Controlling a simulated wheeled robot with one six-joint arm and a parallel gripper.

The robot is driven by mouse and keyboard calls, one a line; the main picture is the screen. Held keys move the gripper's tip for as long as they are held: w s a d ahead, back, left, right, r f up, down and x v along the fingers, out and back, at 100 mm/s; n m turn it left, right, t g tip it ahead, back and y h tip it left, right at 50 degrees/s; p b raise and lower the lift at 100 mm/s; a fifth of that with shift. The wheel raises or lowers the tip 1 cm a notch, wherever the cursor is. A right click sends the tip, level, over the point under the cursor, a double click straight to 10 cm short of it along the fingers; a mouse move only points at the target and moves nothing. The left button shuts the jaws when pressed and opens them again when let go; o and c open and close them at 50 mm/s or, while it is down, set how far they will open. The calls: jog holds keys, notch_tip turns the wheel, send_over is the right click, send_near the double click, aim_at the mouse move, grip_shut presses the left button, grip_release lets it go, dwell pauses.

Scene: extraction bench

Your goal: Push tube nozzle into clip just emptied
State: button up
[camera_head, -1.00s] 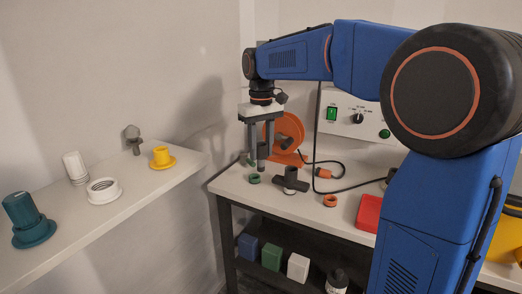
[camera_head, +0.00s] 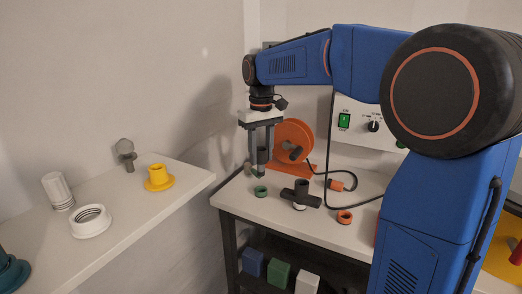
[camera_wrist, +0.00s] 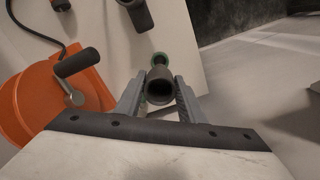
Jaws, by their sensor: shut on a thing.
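My gripper (camera_head: 262,168) points down over the back left of the bench, jaws closed on a dark grey tube nozzle (camera_wrist: 160,90). The nozzle also shows as a dark piece between the fingers in the head view (camera_head: 262,155). In the wrist view its hollow round end faces the camera. A green ring (camera_head: 260,191) lies on the bench just below the gripper; in the wrist view a green ring (camera_wrist: 160,58) shows beyond the nozzle. Another small green piece (camera_head: 257,171) shows by the fingertips, partly hidden. I cannot tell which thing is the emptied clip.
A dark tee fitting (camera_head: 300,196), an orange ring (camera_head: 344,217) and an orange reel (camera_head: 293,133) with a crank stand right of the gripper. A black cable runs to a control box (camera_head: 358,122). The left shelf (camera_head: 120,205) holds a yellow flanged piece (camera_head: 158,180) and white parts.

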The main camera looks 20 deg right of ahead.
aim_at(261, 171)
jog(key=shift+f, duration=2.15)
jog(key=shift+f, duration=1.25)
jog(key=o, duration=1.2)
jog(key=shift+r, duration=0.1)
notch_tip(261, 171, up, 17)
jog(key=shift+r, duration=0.1)
